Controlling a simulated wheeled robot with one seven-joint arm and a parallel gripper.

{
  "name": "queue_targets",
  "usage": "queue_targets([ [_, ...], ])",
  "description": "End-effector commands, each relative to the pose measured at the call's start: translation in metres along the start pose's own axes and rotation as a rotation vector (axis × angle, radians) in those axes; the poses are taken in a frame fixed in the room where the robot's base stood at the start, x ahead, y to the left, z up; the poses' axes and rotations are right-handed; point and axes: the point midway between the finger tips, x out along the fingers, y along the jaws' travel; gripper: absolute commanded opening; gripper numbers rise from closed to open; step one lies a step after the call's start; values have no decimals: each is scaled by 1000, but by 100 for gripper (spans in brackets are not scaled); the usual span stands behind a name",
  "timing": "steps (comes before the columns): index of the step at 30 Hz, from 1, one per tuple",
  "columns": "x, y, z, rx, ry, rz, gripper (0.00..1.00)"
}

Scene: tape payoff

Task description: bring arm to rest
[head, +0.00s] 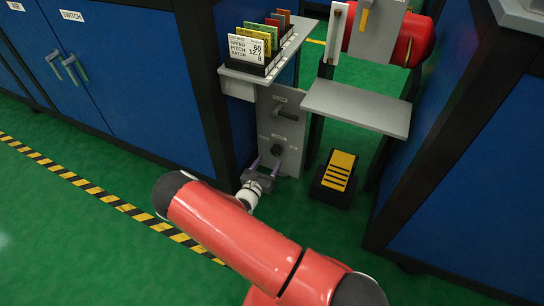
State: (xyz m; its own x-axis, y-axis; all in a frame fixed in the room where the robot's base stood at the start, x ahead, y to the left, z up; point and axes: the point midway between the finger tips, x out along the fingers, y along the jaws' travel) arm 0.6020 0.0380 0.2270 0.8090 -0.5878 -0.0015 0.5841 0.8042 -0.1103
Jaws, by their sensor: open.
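My gripper (264,170) is at the end of my red arm, low in front of a grey panel (292,115). Its two fingers are apart and point at the lower part of the panel, near a dark knob (277,150). I see nothing between the fingers. Whether a fingertip touches the panel or the knob, I cannot tell. The panel carries small labels and another dark control (277,108) higher up.
A shelf (240,76) above holds several coloured cards and a printed card (250,48). Right of the panel are a grey plate (357,107), a red cylinder (414,40) and a black-and-yellow pedal (338,177). Blue cabinets (135,85) flank the bay. Green floor (70,240) is open at left.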

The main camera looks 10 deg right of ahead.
Motion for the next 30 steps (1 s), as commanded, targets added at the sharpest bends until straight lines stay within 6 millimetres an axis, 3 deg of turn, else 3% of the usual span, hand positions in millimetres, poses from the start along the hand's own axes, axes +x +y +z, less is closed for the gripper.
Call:
queue_targets([
  [6,-18,0,0,1,-1,0,61],
  [23,-18,-1,3,8,1,-8,61],
  [26,-15,-8,18,57,13,-61,61],
  [30,-7,-35,64,215,58,-237,61],
])
